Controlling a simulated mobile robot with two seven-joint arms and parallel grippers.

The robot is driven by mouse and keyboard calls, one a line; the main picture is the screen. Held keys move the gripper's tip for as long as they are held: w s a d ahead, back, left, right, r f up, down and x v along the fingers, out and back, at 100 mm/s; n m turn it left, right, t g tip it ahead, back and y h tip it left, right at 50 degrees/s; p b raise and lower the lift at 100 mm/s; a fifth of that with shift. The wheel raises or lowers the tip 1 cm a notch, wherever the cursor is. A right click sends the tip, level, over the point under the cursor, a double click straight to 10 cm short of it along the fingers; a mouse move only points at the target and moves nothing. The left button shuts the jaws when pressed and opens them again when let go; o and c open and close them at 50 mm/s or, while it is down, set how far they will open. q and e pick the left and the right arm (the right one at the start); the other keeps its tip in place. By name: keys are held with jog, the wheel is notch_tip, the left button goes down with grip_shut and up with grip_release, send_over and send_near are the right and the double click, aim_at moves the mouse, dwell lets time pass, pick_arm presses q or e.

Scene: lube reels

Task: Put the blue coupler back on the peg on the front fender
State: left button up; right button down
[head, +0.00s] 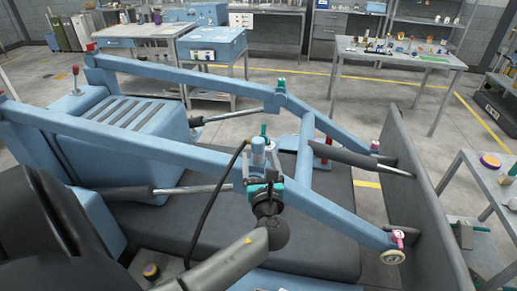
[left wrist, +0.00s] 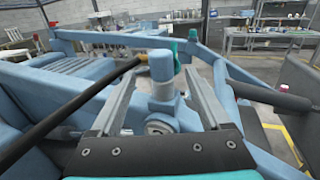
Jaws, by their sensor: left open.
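My left gripper (head: 260,174) is open just in front of the coupler, one finger to each side, with gaps visible in the left wrist view. What lies under the coupler is partly hidden by the gripper. I cannot make out the peg or tell which surface is the front fender. My right gripper is not in view.
Blue loader arms (head: 185,76) and a crossbar (head: 306,150) surround the work area. A dark bucket plate (head: 410,165) stands at the right. A dark flat deck (head: 325,215) lies below. Tables with small items stand farther back.

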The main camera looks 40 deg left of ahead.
aim_at(259, 149)
pick_arm(q)
jog(key=shift+x, duration=3.1)
jog(key=shift+w+d, duration=0.1)
grip_shut()
